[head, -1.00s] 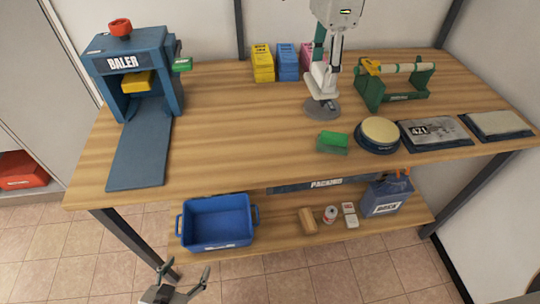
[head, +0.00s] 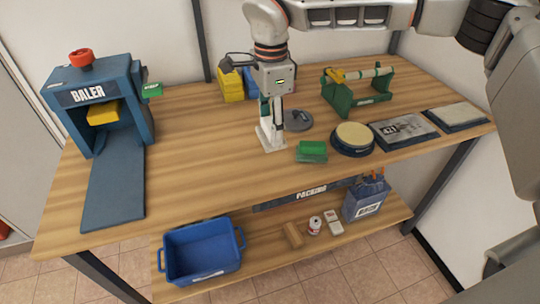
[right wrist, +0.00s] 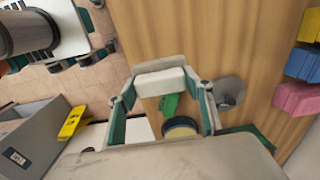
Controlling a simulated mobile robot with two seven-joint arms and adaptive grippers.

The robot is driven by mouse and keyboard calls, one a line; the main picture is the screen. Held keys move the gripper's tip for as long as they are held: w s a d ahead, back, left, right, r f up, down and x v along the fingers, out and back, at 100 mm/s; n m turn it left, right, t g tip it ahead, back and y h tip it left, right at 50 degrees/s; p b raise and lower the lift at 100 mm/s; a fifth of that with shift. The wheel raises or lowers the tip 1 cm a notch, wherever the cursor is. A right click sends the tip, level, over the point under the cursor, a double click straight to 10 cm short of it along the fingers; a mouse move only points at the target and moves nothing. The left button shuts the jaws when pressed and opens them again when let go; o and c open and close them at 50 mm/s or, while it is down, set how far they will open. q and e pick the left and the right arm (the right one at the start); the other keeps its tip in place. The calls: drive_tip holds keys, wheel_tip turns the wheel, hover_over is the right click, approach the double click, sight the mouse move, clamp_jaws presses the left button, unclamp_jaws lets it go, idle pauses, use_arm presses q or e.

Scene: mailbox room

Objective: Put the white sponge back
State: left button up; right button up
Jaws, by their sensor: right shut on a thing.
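My right gripper (head: 270,132) points down over the bench and is shut on the white sponge (head: 266,138). The sponge is a pale block, partly covered by the fingers in the head view. In the right wrist view the sponge (right wrist: 160,82) lies across between the two fingers of the gripper (right wrist: 162,98). It is held left of a grey round disc (head: 299,121) on the bench. The green block (head: 312,148) is to its right and nearer the front edge. I cannot tell the exact height of the sponge above the wood. My left gripper is not in view.
The blue baler (head: 100,105) stands at the left of the bench (head: 195,150). A round pad (head: 354,137), flat trays (head: 403,131) and a green roll stand (head: 358,92) fill the right. A blue crate (head: 202,250) is on the lower shelf. The bench's middle left is clear.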

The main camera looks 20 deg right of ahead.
wheel_tip(320, 180, down, 5)
drive_tip(key=shift+r, duration=0.1)
drive_tip(key=shift+f, duration=2.45)
drive_tip(key=shift+f, duration=0.1)
drive_tip(key=o, duration=0.9)
drive_tip(key=shift+o, duration=0.2)
wheel_tip(320, 180, up, 12)
drive_tip(key=shift+r, duration=0.15)
drive_tip(key=shift+s, duration=0.1)
